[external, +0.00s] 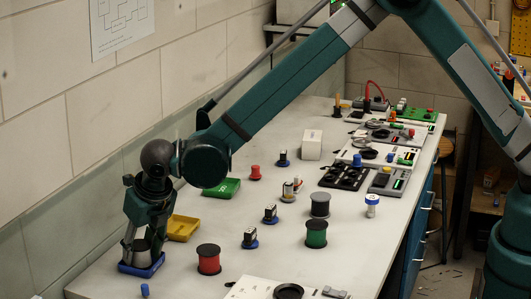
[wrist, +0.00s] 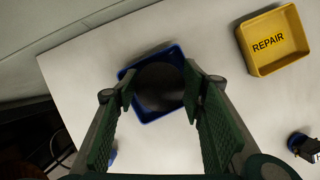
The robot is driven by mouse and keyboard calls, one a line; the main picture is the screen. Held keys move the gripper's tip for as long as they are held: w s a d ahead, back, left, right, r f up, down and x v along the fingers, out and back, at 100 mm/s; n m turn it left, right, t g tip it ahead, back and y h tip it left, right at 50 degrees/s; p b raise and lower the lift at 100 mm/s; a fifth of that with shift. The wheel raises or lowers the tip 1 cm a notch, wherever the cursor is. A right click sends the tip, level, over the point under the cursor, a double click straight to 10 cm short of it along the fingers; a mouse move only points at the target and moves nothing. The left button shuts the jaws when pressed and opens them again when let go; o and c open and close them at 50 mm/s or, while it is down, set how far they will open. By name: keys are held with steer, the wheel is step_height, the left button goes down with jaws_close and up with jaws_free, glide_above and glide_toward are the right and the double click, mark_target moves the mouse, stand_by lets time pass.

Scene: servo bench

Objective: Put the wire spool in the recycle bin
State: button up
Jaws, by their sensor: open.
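A wire spool with a dark round top (wrist: 160,86) is at the blue bin (wrist: 128,76) in the wrist view, covering much of the bin's inside. In the external view the grey spool (external: 141,246) stands upright in the blue bin (external: 141,269) at the table's near left end. My gripper (external: 141,244) points down over the bin, with its fingers on either side of the spool. In the wrist view the gripper (wrist: 158,92) is open, its fingers apart around the disc. No label shows on the blue bin; the spool hides part of it.
A yellow bin (external: 183,228) marked REPAIR in the wrist view (wrist: 273,40) and a green bin (external: 221,187) stand along the wall. A small blue item (external: 145,290) is near the blue bin.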

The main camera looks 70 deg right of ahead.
steer(key=shift+r, duration=0.1)
steer(key=v, duration=1.2)
steer(key=shift+p, duration=0.3)
stand_by(0.3)
steer(key=s+d+r+m+t+y, duration=0.1)
steer(key=s+d+r+m, duration=1.4)
steer(key=s+d+r, duration=0.5)
steer(key=s+d+f+m, duration=0.1)
steer(key=s+d+m, duration=0.3)
steer(key=s, duration=0.5)
steer(key=s+d+f+m+t, duration=0.1)
steer(key=s+d+m, duration=0.3)
steer(key=s+m, duration=0.3)
steer(key=s+d+f+m+t, duration=0.1)
steer(key=s+d+m, duration=0.3)
steer(key=s, duration=0.9)
steer(key=shift+d+m+y, duration=0.35)
steer(key=shift+m+y, duration=0.05)
steer(key=shift+m, duration=0.3)
